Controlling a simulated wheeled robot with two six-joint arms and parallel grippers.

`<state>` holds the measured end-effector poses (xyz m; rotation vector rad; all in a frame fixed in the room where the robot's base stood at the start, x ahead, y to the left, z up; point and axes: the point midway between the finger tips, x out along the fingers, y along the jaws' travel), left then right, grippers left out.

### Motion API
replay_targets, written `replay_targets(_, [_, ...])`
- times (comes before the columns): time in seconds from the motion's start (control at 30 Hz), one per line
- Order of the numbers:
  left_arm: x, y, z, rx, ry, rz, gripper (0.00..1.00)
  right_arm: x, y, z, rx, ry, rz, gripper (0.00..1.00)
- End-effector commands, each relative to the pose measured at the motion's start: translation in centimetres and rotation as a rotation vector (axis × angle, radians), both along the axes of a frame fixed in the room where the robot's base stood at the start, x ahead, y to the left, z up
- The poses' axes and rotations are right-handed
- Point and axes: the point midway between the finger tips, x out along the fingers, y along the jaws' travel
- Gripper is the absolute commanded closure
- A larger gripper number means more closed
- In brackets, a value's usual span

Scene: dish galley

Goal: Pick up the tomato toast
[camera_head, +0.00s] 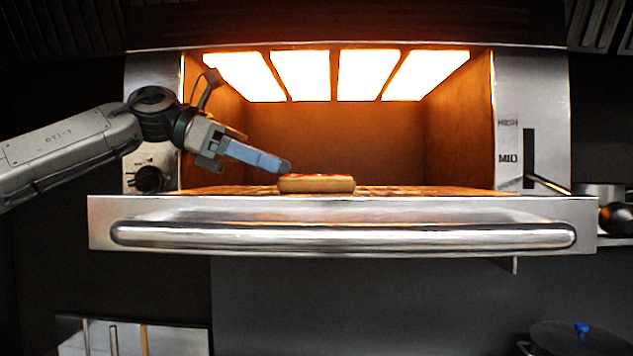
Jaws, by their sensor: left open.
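The tomato toast (316,184) lies on the rack inside the open front of the lit oven, near the middle. It is a light brown slab with red on top. My left gripper (284,167) reaches in from the left, with its blue-grey fingers pointing right and slightly down at the toast's left end. It is open. The fingers overlap each other in this view, so the gap between them is hidden. The tips are close to the toast's upper left edge; I cannot tell if they touch. My right gripper is not in view.
The oven's steel front with a long bar handle (340,236) runs below the toast. Glowing heater panels (334,75) hang above. A lever (548,185) sticks out at the right, and a knob (148,179) sits below my left arm. A lidded pot (580,340) stands lower right.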

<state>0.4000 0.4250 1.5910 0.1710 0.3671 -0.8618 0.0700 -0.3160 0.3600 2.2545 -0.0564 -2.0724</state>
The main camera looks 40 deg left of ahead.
Motion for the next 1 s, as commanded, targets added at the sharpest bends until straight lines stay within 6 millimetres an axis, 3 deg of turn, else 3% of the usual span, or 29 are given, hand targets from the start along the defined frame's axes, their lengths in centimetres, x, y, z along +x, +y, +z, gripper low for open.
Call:
replay_targets(0.53, [4.0,-4.6,-1.8,0.000,0.003,-0.001,0.26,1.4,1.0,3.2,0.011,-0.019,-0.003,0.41])
replay_targets(0.87, [4.4,-5.1,-2.3,-0.001,-0.001,0.000,0.26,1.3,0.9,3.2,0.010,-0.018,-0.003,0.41])
replay_targets(1.0, [4.4,-5.1,-2.3,-0.001,-0.001,0.000,0.54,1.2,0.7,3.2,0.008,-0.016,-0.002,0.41])
